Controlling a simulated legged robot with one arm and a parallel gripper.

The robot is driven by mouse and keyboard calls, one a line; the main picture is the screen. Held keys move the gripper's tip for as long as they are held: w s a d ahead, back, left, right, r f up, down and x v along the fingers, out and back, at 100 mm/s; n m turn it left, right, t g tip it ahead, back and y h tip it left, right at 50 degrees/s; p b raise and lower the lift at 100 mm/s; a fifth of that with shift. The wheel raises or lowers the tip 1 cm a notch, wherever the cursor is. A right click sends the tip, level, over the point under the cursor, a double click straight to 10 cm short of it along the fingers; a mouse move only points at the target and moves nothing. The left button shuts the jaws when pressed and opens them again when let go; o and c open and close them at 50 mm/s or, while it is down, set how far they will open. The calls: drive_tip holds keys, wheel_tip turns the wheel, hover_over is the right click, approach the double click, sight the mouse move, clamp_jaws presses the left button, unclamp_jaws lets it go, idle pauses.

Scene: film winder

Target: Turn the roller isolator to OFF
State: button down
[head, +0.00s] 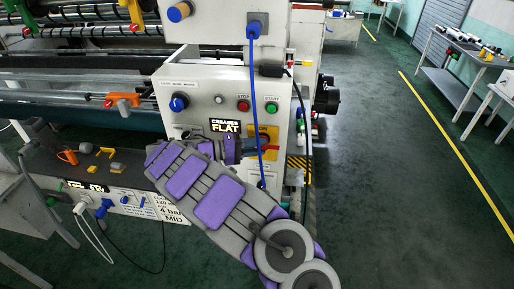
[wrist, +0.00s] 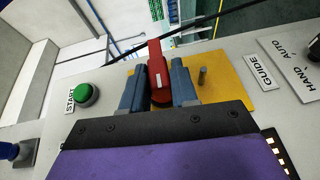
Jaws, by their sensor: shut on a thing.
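The roller isolator is a red handle (wrist: 158,70) with a white mark, on a yellow plate (wrist: 235,85) on the machine's pale panel. In the wrist view the handle points up the picture, its tip leaning slightly left. My gripper (wrist: 160,80) has its two blue-grey fingers on either side of the handle, shut on it. The fingers hide parts of the handle and plate, and no ON or OFF wording is readable. In the head view the yellow plate (head: 271,132) shows beside a blue cable, and my purple-padded arm covers the panel below and left.
The blue cable (head: 254,95) hangs down past the plate. Open floor lies right.

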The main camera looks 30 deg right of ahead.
drive_tip(key=shift+f+n+h, duration=0.2)
drive_tip(key=shift+n+h, duration=0.1)
drive_tip(key=shift+h, duration=0.3)
drive_tip(key=c, duration=1)
unclamp_jaws()
drive_tip(key=shift+w+a, duration=0.1)
drive_tip(key=shift+o, duration=0.2)
drive_tip(key=shift+a+r, duration=0.1)
drive_tip(key=shift+a, duration=0.1)
